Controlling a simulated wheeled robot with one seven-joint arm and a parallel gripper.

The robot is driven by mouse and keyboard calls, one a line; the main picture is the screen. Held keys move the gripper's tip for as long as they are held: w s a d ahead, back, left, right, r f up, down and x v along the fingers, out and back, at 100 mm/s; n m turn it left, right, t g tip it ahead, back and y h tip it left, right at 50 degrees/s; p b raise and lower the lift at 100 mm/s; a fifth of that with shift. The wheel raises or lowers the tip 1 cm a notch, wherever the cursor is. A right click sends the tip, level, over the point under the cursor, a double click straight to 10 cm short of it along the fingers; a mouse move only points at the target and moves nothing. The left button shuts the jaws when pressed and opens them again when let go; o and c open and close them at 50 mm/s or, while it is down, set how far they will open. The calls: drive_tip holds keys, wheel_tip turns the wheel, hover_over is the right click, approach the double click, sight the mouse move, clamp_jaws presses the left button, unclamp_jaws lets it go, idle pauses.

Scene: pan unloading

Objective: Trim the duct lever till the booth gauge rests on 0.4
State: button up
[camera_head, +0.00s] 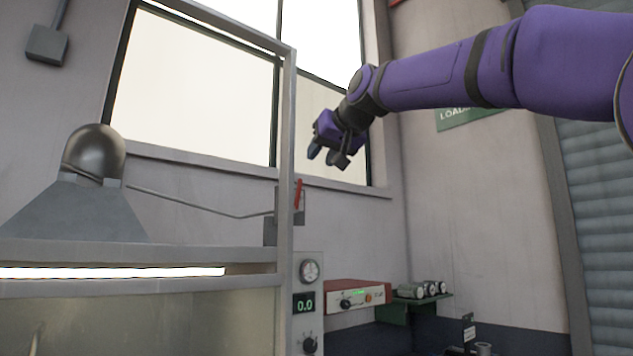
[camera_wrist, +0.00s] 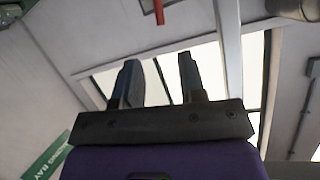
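The red duct lever (camera_head: 298,194) stands nearly upright on a grey bracket at the booth's front post, with a thin rod running left to the duct. It also shows at the top of the wrist view (camera_wrist: 158,12). The round booth gauge (camera_head: 310,271) is on the panel below; its needle is too small to read. The green digital readout (camera_head: 305,305) under it shows 0.0. My gripper (camera_head: 326,157) is up and to the right of the lever in the picture, apart from it. In the wrist view, its two fingers (camera_wrist: 160,78) are spread with nothing between them.
The booth's grey post (camera_head: 287,120) stands beside the lever. A domed duct (camera_head: 95,152) sits on the hood at left. A red-topped box (camera_head: 358,293) and a green shelf (camera_head: 407,305) with several cylinders are below. The space around my gripper looks clear.

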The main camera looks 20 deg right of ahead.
sight(301, 179)
drive_tip(key=x, duration=1)
clamp_jaws()
